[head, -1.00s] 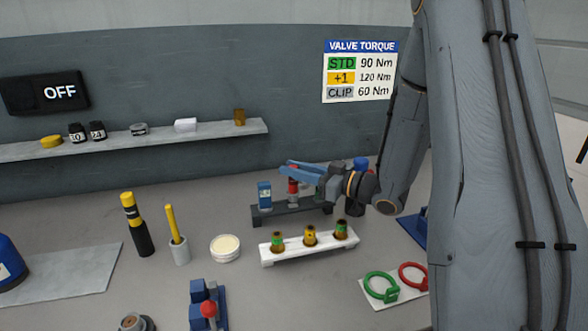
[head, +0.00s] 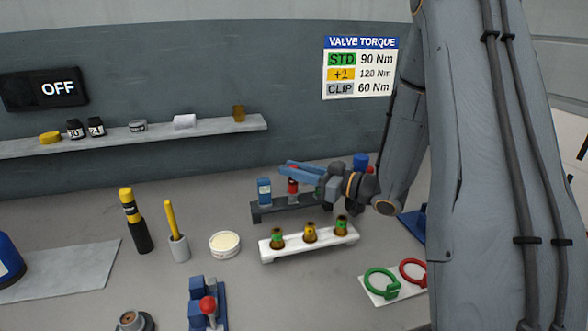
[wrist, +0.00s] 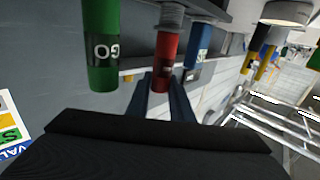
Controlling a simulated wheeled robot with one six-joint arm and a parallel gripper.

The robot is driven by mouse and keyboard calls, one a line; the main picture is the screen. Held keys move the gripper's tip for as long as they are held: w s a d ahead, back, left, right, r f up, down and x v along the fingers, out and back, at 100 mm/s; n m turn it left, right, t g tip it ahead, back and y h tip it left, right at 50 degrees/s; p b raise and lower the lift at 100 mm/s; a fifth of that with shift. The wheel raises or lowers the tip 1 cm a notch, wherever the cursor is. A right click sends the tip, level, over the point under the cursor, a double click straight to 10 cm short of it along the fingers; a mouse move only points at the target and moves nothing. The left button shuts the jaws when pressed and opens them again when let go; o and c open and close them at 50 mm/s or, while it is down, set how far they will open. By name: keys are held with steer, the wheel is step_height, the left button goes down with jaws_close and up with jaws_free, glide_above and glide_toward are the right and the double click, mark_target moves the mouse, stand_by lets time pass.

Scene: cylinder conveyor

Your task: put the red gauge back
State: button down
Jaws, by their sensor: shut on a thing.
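The red gauge (head: 293,187) stands upright at the dark rack (head: 300,206), between the blue gauge (head: 264,190) and a green gauge that is mostly hidden by my gripper in the head view. My gripper (head: 290,168) reaches in from the right with its blue fingers shut on the red gauge. In the wrist view the red gauge (wrist: 168,60) lies between the fingertips (wrist: 160,85), with the green gauge (wrist: 100,45) marked GO on one side and the blue gauge (wrist: 198,45) on the other. A grey threaded part points towards the rack. I cannot tell whether it is fully seated.
A white rack (head: 285,250) with several amber and green pieces stands in front of the dark rack. A white tin (head: 225,244), a yellow-handled tool in a cup (head: 179,248) and a red-knobbed fixture (head: 208,305) are to the left. Green and red rings (head: 380,284) lie at lower right.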

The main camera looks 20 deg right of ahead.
steer(key=shift+f+b, duration=0.6)
steer(key=shift+f, duration=0.55)
steer(key=c, duration=1.5)
jaws_free()
steer(key=shift+r+p, duration=2.5)
steer(key=shift+r, duration=0.55)
